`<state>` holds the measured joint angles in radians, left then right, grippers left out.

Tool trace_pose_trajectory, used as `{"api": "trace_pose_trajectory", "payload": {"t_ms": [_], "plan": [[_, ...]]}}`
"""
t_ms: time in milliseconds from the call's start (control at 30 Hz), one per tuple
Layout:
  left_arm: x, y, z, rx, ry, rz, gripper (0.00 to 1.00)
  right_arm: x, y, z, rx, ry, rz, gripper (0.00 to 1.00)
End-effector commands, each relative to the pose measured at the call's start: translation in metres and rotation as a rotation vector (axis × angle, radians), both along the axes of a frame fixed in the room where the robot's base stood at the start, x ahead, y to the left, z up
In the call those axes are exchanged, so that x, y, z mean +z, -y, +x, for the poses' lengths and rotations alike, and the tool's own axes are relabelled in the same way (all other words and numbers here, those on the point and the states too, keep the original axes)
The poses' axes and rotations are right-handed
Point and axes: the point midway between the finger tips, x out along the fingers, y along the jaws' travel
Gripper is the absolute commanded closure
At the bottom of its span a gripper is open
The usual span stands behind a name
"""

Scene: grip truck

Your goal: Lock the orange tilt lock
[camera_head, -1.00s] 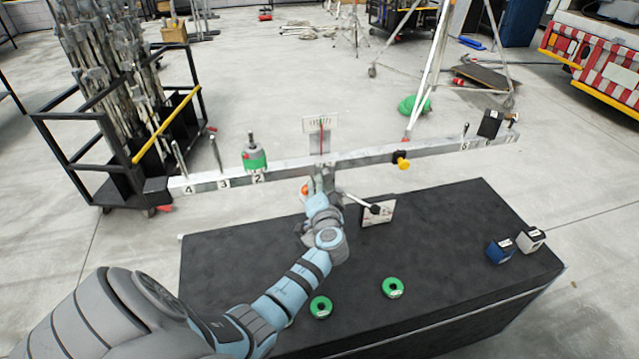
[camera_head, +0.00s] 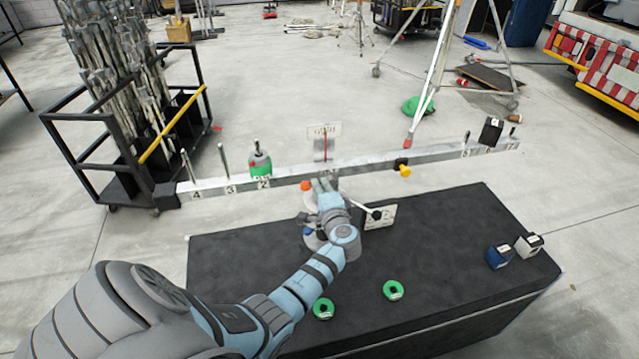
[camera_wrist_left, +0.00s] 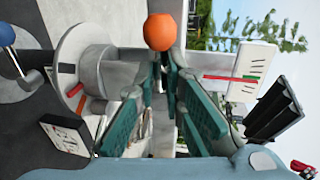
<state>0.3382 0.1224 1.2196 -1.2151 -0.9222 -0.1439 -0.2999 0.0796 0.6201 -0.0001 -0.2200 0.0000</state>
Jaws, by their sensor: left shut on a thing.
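The orange tilt lock knob (camera_head: 306,185) sits at the middle of the balance beam (camera_head: 292,182), by its central support. It also shows large at the top of the left wrist view (camera_wrist_left: 160,32). My left gripper (camera_head: 322,186) is at the beam's centre, just right of the knob in the head view. In the left wrist view its green-padded fingers (camera_wrist_left: 163,80) converge just below the knob, shut on the lock; the exact contact is partly hidden. The arm covers much of the support. My right gripper is not in view.
A white scale plate with a red pointer (camera_head: 325,132) stands behind the beam. A green weight (camera_head: 259,164) is on the beam's left, a black block (camera_head: 491,131) on its right. Green rings (camera_head: 393,290) lie on the black table (camera_head: 440,250).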

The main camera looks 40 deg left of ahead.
Motion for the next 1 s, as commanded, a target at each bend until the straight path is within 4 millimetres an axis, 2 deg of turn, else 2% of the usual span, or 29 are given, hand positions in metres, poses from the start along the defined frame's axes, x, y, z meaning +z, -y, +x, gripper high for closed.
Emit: {"api": "trace_pose_trajectory", "payload": {"t_ms": [400,433,533,567,867,1000], "plan": [[0.004,0.000,0.002,-0.005,-0.003,0.012,1.00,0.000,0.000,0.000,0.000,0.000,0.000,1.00],[0.004,0.000,0.002,-0.005,-0.003,0.012,0.87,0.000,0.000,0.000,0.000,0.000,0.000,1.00],[0.004,0.000,0.002,-0.004,-0.003,0.011,0.71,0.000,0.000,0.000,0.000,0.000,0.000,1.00],[0.003,0.000,0.002,-0.004,-0.003,0.011,0.70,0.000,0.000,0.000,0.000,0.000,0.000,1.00],[0.001,0.001,-0.001,-0.001,-0.006,0.007,0.70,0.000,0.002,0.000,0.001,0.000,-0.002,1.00],[0.005,0.019,-0.013,-0.003,-0.006,0.005,0.70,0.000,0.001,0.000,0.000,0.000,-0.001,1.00]]}}
